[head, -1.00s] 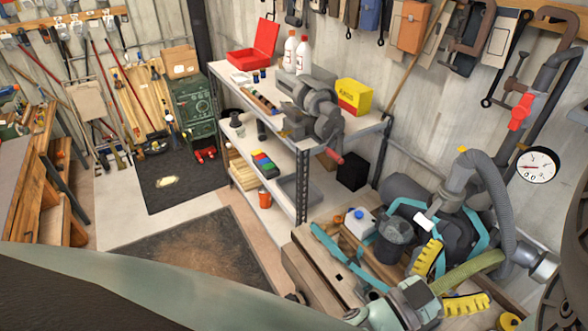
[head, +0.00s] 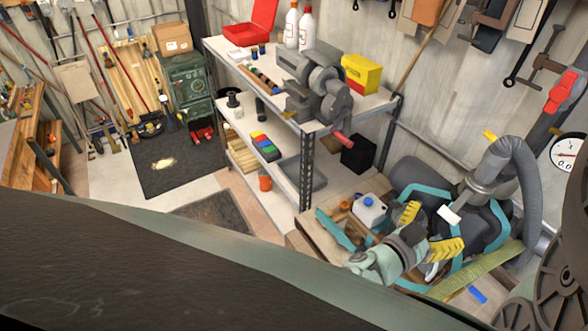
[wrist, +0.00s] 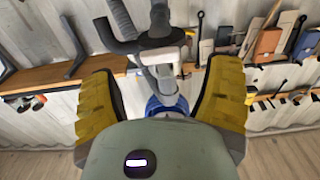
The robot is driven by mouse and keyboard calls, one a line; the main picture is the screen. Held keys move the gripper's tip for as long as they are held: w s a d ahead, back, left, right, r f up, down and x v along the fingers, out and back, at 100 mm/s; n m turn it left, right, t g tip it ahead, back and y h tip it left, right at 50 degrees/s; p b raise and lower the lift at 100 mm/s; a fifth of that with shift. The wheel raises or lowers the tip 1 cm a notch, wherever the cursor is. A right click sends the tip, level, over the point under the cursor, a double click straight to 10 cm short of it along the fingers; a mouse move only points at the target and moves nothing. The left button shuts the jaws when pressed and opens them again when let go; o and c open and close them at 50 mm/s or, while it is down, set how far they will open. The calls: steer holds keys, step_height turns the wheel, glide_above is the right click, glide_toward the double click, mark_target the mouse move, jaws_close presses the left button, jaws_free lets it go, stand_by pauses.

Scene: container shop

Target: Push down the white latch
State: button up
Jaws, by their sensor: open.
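The white latch (head: 449,215) is a small pale block on the grey hose fitting (head: 482,190) of the machine at the lower right in the head view. In the wrist view a pale piece (wrist: 162,56) on the grey pipe lies ahead, between and a little beyond my fingers; it looks like the same latch. My gripper (head: 432,228) has yellow ridged finger pads, spread wide with nothing between them. It is close to the latch, just below and left of it in the head view. The wrist view also shows the open fingers (wrist: 160,76). I see no clear contact with the latch.
A curved grey hose (head: 522,185) and a dial gauge (head: 568,151) are to the right. A white can with a blue cap (head: 370,209) stands left of my gripper. A metal shelf (head: 305,175) with a bench grinder (head: 320,85) is behind. Open floor lies at the left.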

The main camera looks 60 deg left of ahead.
mark_target(447, 216)
steer(key=shift+w+d+b, duration=0.1)
steer(key=shift+w+b, duration=0.2)
steer(key=shift+w, duration=2.05)
steer(key=shift+c, duration=0.4)
steer(key=c, duration=1.1)
steer(key=f+b, duration=0.1)
steer(key=b, duration=0.2)
steer(key=shift+w+t, duration=0.15)
steer(key=shift+t, duration=0.25)
steer(key=shift+w+f+t+b, duration=0.15)
steer(key=shift+t+b, duration=0.15)
steer(key=shift+b, duration=0.45)
steer(key=shift+w+t+b, duration=0.2)
steer(key=shift+t+b, duration=0.2)
steer(key=shift+b, duration=0.55)
steer(key=shift+r, duration=0.35)
